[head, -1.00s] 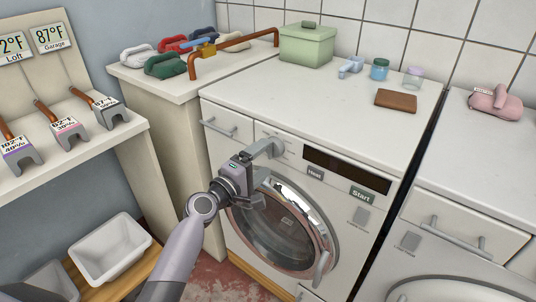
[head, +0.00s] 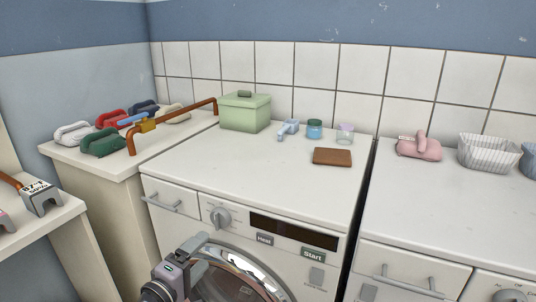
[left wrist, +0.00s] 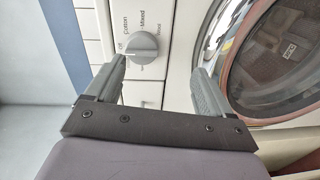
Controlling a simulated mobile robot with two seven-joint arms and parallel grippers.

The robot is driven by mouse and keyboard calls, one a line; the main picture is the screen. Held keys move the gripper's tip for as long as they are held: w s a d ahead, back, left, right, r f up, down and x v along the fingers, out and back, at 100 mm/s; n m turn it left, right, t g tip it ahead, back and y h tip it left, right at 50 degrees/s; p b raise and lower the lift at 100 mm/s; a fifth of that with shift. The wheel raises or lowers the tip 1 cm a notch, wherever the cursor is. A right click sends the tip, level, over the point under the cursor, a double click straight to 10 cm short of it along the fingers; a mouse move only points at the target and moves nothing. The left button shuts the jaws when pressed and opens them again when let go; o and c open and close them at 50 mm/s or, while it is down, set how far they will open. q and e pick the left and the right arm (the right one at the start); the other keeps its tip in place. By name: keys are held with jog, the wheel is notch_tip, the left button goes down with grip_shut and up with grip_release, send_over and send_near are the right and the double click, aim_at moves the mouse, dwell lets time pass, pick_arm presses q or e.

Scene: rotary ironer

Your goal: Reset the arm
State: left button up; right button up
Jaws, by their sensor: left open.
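My left gripper (head: 196,256) is in front of the white machine (head: 255,190), low in the head view, below the dial and left of the round door. In the left wrist view its two fingers (left wrist: 158,92) are apart with nothing between them. The grey program dial (left wrist: 142,47) shows just beyond the fingers, and in the head view the dial (head: 219,217) sits left of the dark display. The round door (head: 240,278) is partly cut off by the frame. My right gripper is in neither view.
Several irons and an orange pipe (head: 134,135) are on the left counter.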

pick_arm(q)
jog(key=s+f+m+g+y, duration=0.1)
jog(key=s+f+m+g, duration=0.1)
jog(key=s+f+m, duration=0.3)
jog(key=s+f+m+g+y+p, duration=0.1)
jog(key=s+f+m, duration=0.4)
jog(key=s, duration=0.6)
jog(key=s+f+m+g+y+p, duration=0.1)
jog(key=s+f+m+g, duration=0.1)
jog(key=s+f+m, duration=0.3)
jog(key=s+f, duration=0.1)
jog(key=s, duration=0.3)
jog(key=shift+a+g, duration=0.2)
jog(key=shift+g, duration=0.2)
